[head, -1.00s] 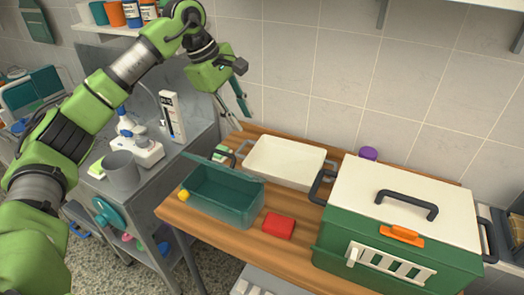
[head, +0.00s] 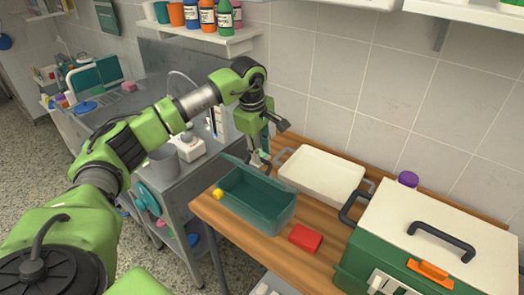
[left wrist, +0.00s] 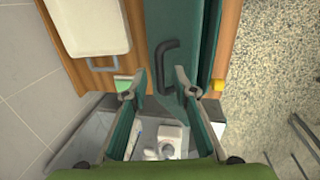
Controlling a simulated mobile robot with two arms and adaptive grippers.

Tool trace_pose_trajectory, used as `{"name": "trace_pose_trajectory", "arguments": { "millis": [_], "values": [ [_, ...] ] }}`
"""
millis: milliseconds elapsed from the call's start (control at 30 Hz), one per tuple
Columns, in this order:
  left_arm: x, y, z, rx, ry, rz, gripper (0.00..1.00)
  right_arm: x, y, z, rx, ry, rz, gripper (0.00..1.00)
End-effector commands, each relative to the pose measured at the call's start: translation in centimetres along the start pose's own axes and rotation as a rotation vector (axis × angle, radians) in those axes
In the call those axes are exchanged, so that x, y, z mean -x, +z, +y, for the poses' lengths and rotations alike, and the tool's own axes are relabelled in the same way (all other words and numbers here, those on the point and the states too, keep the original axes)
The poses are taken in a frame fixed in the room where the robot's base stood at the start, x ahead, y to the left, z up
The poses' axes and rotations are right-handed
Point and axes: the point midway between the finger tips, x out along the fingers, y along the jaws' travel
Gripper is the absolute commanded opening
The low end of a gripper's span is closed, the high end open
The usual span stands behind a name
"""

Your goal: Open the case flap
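A teal case (head: 262,212) stands on the wooden table in the head view, its hollow inside showing from above. In the left wrist view, its teal panel (left wrist: 192,30) carries a dark curved handle (left wrist: 166,68). I cannot tell how far any flap is raised. Contact with the handle does not show. My right gripper is not in view.
A white tray (head: 320,176) stands behind the case. A green and white carrier (head: 440,225) fills the right. A metal counter (head: 165,205) with a grey cup (head: 164,162) stands left.

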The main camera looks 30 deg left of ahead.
Motion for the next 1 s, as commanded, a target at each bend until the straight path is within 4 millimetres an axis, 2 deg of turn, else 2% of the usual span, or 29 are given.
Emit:
{"name": "trace_pose_trajectory", "arguments": {
  "millis": [200, 467, 500, 600, 1000],
  "values": [
    [-1.7, 0.1, 0.0, 0.0, 0.0, -0.001, 0.26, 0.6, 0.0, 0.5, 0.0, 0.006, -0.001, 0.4],
    [-1.9, 0.1, 0.0, -0.001, 0.001, -0.001, 0.26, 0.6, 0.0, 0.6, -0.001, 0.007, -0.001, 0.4],
    [-1.9, 0.1, 0.0, -0.001, 0.001, -0.001, 0.23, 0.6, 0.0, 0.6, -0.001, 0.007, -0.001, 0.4],
    [-1.9, 0.1, 0.0, -0.001, 0.001, -0.001, 0.0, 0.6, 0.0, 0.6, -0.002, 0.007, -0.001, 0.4],
    [-1.8, 0.1, 0.2, 0.0, 0.002, -0.002, 0.0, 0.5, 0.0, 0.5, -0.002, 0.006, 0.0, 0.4]
  ]
}}
